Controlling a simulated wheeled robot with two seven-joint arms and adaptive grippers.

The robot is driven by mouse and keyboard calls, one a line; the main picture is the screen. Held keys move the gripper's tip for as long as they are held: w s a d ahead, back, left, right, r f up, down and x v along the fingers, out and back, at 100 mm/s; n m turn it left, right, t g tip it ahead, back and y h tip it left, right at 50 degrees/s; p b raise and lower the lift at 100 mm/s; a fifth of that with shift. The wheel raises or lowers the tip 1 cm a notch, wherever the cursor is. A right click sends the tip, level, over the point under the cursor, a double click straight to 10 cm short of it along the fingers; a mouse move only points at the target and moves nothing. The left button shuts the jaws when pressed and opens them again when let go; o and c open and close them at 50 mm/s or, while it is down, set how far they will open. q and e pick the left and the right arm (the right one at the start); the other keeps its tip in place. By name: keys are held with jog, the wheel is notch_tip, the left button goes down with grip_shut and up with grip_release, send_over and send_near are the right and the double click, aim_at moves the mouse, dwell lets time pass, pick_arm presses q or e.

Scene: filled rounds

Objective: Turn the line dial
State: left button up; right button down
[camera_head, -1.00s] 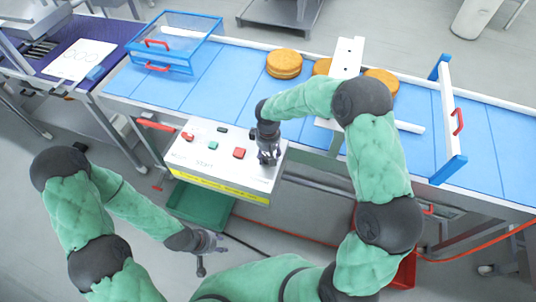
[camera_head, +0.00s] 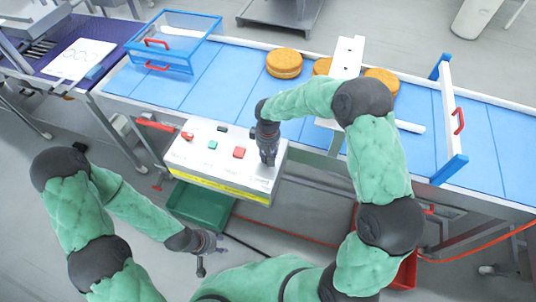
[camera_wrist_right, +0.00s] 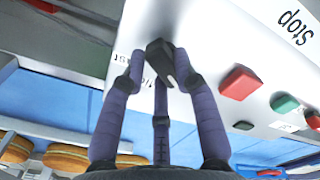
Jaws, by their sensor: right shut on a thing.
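The line dial (camera_wrist_right: 166,62) is a small black knob with a light pointer mark, on the white control box (camera_head: 190,158). In the right wrist view, the dark fingers of my right gripper (camera_wrist_right: 165,85) stand around the dial and are shut on it. In the head view, my right gripper (camera_head: 267,158) reaches down onto the right end of the box top and hides the dial. My left gripper (camera_head: 212,250) hangs empty at lower left, away from the box, with its fingers spread.
A red button (camera_wrist_right: 240,82) and a green button (camera_wrist_right: 284,102) sit near the dial. Behind the box runs a blue conveyor (camera_head: 225,85) with several round cakes (camera_head: 284,63) and a blue-framed guard (camera_head: 175,45). A green bin (camera_head: 200,207) is below the box.

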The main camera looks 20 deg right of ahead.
jog(key=m+b, duration=0.3)
jog(key=m, duration=0.1)
jog(key=shift+s+f+m+b, duration=0.1)
jog(key=shift+f+m+b, duration=0.05)
jog(key=shift+m+b, duration=0.2)
jog(key=m+b, duration=0.1)
jog(key=m, duration=0.2)
jog(key=m+b, duration=0.2)
jog(key=m, duration=0.1)
jog(key=shift+s+a+m, duration=0.15)
jog(key=shift+m, duration=0.1)
jog(key=m+b, duration=0.2)
jog(key=m, duration=0.4)
jog(key=shift+a, duration=0.1)
jog(key=m+b, duration=0.2)
jog(key=m, duration=0.3)
jog(key=shift+a+m, duration=0.15)
jog(key=shift+m, duration=0.25)
jog(key=c, duration=0.9)
grip_release()
jog(key=shift+c, duration=0.2)
jog(key=shift+r, duration=0.2)
